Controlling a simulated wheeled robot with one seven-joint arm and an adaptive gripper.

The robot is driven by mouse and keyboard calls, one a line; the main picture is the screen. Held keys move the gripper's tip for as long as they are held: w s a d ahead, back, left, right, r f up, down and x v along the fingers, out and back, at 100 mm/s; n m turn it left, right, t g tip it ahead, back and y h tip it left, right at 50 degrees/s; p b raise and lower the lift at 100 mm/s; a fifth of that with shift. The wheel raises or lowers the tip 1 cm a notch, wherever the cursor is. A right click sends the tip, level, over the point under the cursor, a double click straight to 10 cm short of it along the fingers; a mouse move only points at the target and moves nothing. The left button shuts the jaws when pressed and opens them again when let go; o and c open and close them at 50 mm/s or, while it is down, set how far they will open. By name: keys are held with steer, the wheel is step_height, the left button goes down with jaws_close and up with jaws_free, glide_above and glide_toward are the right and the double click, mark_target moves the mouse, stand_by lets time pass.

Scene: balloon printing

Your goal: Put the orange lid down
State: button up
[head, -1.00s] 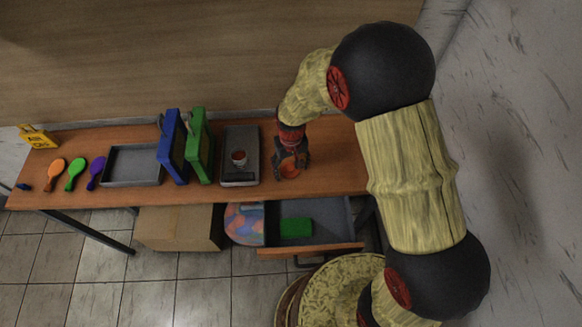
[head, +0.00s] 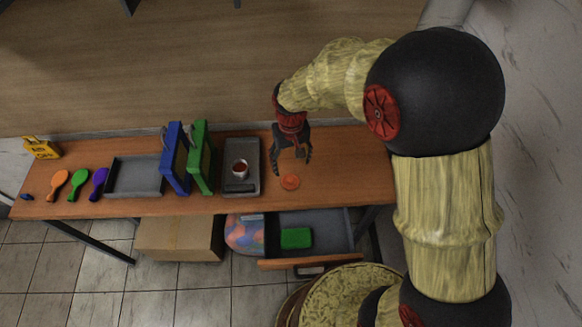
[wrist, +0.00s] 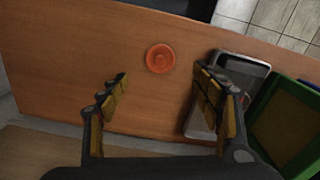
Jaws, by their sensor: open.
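The orange lid (head: 290,181) lies flat on the wooden table, right of the grey tray. It also shows in the wrist view (wrist: 160,58), beyond my fingertips and apart from them. My gripper (head: 291,166) is open and empty, raised above the table behind the lid. In the wrist view its two fingers (wrist: 160,78) are spread wide with nothing between them.
A grey tray (head: 230,185) holds a cup (head: 240,169) with dark red content. Green (head: 201,158) and blue (head: 174,158) frames stand to its left. An open drawer (head: 335,238) below holds a green block (head: 296,238). The table right of the lid is clear.

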steer(key=s+d+r+t, duration=0.2)
steer(key=d+r, duration=0.3)
steer(key=r, duration=0.6)
steer(key=s+d+r+m+t, duration=0.1)
steer(key=s+d+r, duration=0.3)
steer(key=s+r, duration=0.3)
steer(key=s+d+r+m+t, duration=0.1)
steer(key=s+d+r, duration=0.4)
steer(key=s, duration=0.5)
steer(key=shift+s+r+m+t, duration=0.15)
steer(key=shift+r+m+t, duration=0.15)
steer(key=shift+r+t, duration=0.55)
